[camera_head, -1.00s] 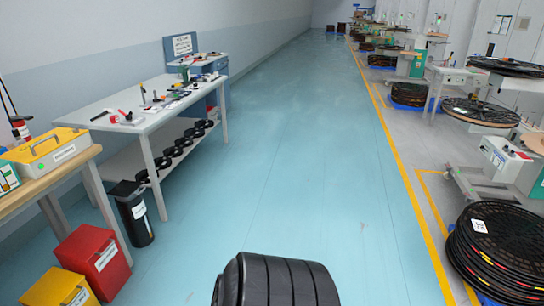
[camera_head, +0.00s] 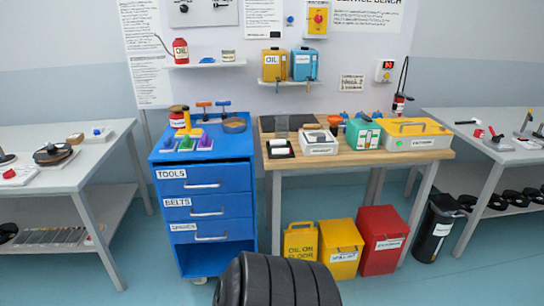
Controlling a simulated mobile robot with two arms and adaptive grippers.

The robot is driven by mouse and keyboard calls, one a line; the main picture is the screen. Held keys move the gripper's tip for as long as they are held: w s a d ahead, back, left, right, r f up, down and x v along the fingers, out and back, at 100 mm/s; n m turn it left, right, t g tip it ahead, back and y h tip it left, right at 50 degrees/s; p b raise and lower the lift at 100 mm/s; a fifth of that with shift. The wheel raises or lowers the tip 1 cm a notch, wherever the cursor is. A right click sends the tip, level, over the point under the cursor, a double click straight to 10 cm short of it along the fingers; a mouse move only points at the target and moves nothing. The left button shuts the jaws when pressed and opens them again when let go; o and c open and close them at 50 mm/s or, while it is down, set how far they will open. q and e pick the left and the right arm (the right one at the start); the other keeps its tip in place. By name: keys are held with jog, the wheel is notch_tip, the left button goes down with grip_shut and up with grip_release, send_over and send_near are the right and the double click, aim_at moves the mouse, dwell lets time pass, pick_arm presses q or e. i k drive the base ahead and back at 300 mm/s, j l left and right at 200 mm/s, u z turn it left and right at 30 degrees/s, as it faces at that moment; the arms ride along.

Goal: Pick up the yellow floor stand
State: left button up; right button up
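The yellow floor stand (camera_head: 300,243) stands on the floor under the wooden bench, between the blue drawer cabinet and a yellow bin. It is upright and its dark lettering reads something like "oil on floor". Its lower edge is partly hidden by the black ribbed part of my own body at the bottom of the view. Neither of my grippers shows in the head view.
A blue drawer cabinet (camera_head: 205,205) stands left of the stand. A yellow bin (camera_head: 341,250), a red bin (camera_head: 382,240) and a black bin (camera_head: 436,228) stand to the right. The wooden bench (camera_head: 350,160) is above, its legs nearby. Floor in front is clear.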

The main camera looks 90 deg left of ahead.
aim_at(301, 243)
jog(key=u, duration=2.5)
jog(key=i+l+u, duration=0.45)
jog(key=i+l, duration=0.15)
jog(key=i, duration=0.05)
